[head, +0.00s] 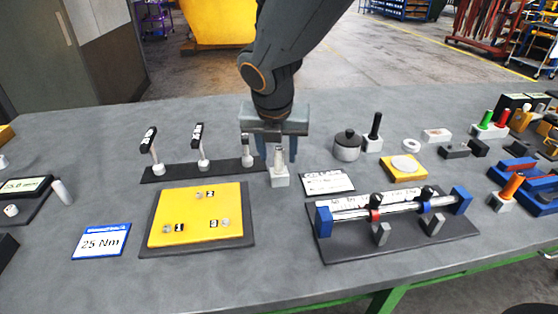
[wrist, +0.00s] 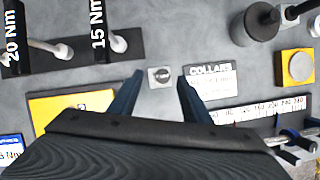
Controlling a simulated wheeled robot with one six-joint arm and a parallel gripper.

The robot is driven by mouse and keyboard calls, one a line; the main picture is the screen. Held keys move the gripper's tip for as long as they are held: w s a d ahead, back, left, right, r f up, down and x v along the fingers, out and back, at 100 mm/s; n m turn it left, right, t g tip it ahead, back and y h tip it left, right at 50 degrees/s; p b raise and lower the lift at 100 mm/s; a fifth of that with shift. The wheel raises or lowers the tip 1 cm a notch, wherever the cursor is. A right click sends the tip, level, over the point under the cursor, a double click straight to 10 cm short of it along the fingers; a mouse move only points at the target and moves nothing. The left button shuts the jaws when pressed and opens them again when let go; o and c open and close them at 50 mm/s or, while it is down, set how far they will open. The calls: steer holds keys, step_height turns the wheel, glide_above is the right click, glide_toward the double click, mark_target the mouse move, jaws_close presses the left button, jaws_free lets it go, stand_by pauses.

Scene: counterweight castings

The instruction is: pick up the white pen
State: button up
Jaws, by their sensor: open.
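A short white pen (head: 279,158) stands upright in a small pale block holder (head: 280,179) near the middle of the table. In the wrist view the holder (wrist: 153,84) shows from above as a small light square, with the pen's round end (wrist: 161,74) in it. My gripper (head: 279,154) is open and points down over this spot. In the head view its fingers show on either side of the pen, a little behind it. In the wrist view the pen lies in the gap between the fingertips (wrist: 160,77). I cannot tell whether either finger touches it.
Left of the pen is a rack of torque wrenches (head: 203,166) and a yellow plate (head: 200,214). Right are a "COLLARS" card (head: 328,182), a shaft fixture (head: 400,238), a dark round knobbed weight (head: 347,147) and a black pen (head: 375,126) in a holder. Bare table lies in front.

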mark_target(279, 164)
steer(key=shift+x, duration=1.85)
steer(key=shift+d, duration=0.15)
steer(key=c, duration=1)
steer(key=shift+c, duration=0.2)
